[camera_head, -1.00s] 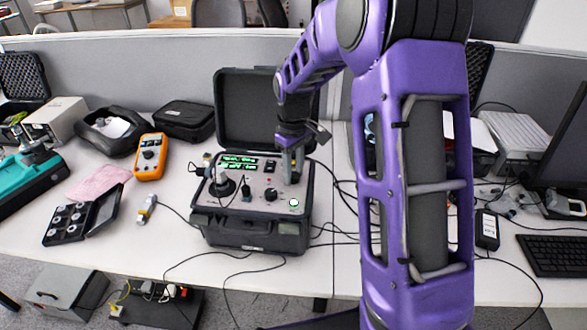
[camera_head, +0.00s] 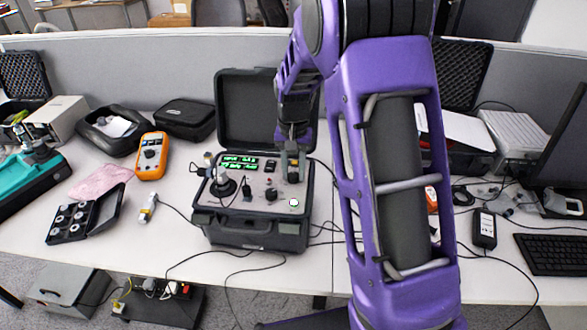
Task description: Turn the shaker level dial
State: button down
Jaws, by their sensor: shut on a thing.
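The shaker unit (camera_head: 240,229) is an open black case with a grey control panel, standing on the white table. Its panel has a lit green display (camera_head: 239,162), a round black knob (camera_head: 271,195) at the front and a green-ringed white button at the front right. My gripper (camera_head: 292,177) reaches down from above onto the right side of the panel, behind that front knob and apart from it. It is shut on a small dark dial there, mostly hidden by the fingers. The dial's markings are too small to read.
The raised case lid (camera_head: 238,105) stands just behind the panel, close to my arm. A black cylinder (camera_head: 222,186) with a cable is on the panel's left. An orange multimeter (camera_head: 151,156) and a black weights case (camera_head: 70,224) lie left. Cables run on the table around the unit.

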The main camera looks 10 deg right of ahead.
aim_at(293, 174)
jog(key=shift+m, duration=1.5)
jog(key=shift+p, duration=0.3)
jog(key=c, duration=0.5)
grip_release()
jog(key=shift+r, duration=0.1)
notch_tip(293, 174, up, 17)
jog(key=shift+r+p, duration=0.1)
jog(key=shift+p, duration=0.7)
